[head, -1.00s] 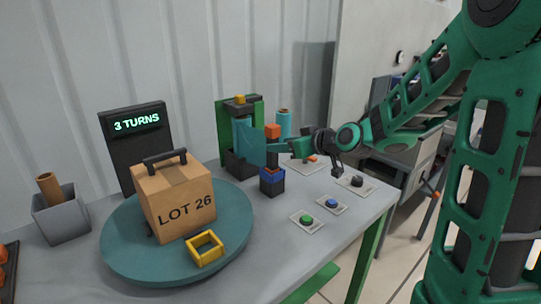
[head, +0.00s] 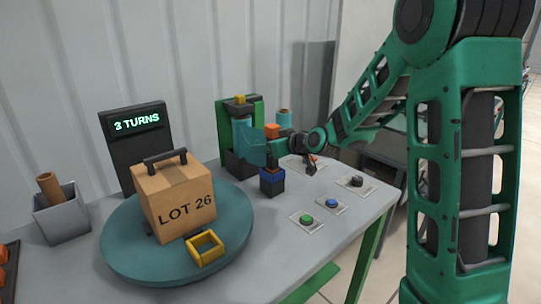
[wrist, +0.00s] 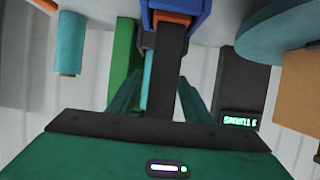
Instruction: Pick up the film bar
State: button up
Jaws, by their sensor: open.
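The dark bar (wrist: 169,75), which looks like the film bar, runs up from a blue block with an orange part (wrist: 176,14) in the wrist view. In the head view the blue-and-black block (head: 272,181) stands on the table, with an orange block (head: 272,131) showing above it. My gripper (wrist: 160,100) is open; its two teal fingers lie on either side of the dark bar in the wrist view. In the head view my gripper (head: 272,147) partly hides the bar's middle. I cannot tell whether the fingers touch it.
A green stand (head: 256,108) with a teal sheet (head: 250,150) is close behind. A teal roll (head: 283,120) stands nearby. A turntable (head: 125,262) carries a LOT 26 box (head: 178,200) and yellow frame (head: 206,249). Green (head: 306,219), blue (head: 332,203) and black (head: 356,181) buttons lie right.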

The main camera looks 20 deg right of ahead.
grip_shut()
jog(key=shift+r, duration=0.15)
